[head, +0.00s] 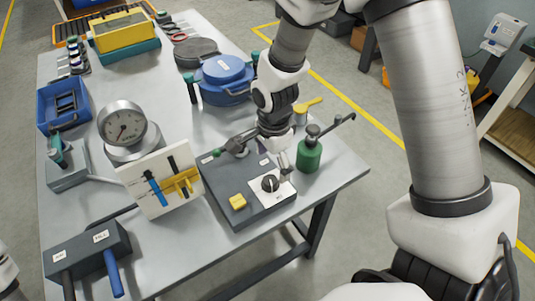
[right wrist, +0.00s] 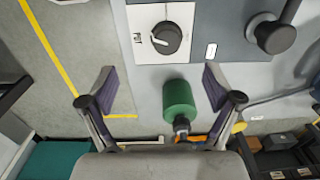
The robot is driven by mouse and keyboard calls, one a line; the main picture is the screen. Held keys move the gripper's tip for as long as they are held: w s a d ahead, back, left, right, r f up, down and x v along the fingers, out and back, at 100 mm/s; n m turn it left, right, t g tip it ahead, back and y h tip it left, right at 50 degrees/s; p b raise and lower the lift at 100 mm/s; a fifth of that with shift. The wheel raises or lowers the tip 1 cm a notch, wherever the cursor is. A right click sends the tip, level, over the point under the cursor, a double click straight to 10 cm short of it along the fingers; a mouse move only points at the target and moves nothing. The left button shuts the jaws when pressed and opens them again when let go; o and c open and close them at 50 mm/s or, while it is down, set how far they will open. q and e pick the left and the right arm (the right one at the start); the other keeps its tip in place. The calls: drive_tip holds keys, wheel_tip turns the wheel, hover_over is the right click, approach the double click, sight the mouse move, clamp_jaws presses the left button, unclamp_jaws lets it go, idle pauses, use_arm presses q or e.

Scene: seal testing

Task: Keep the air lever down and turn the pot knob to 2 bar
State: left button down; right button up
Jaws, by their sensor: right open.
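The black pot knob (head: 270,183) sits on a white plate on the dark grey box (head: 222,190). In the right wrist view the knob (right wrist: 165,37) carries a white pointer mark; its scale is too small to read. At the front left, a small dark box (head: 88,248) has two labels, too small to read surely, and a dark lever (head: 68,286) and a blue lever (head: 113,274). I cannot tell which is the air lever. My right gripper (head: 284,160) hangs above the grey box, behind the knob. Its fingers (right wrist: 158,80) are apart and empty, with the knob beyond them. My left gripper is out of view.
A green bottle (head: 309,153) stands close right of my right gripper. A dial gauge (head: 123,127) and a white panel (head: 152,190) stand left. A blue pot (head: 223,78) is behind.

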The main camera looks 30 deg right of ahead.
sight(270, 179)
drive_tip(key=f+b, duration=0.1)
drive_tip(key=f, duration=0.1)
drive_tip(key=w+f+b, duration=0.1)
drive_tip(key=f, duration=0.1)
drive_tip(key=f+b, duration=0.1)
drive_tip(key=f, duration=0.1)
drive_tip(key=shift+w+f+b, duration=0.2)
drive_tip(key=shift+w+b, duration=0.05)
drive_tip(key=shift+b, duration=0.1)
drive_tip(key=shift+s+f+b, duration=0.35)
drive_tip(key=shift+f+b, duration=0.15)
drive_tip(key=shift+f, duration=0.05)
drive_tip(key=shift+w+f, duration=0.2)
drive_tip(key=shift+w, duration=0.05)
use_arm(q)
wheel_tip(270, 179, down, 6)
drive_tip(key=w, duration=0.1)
use_arm(e)
drive_tip(key=shift+s+r, duration=0.1)
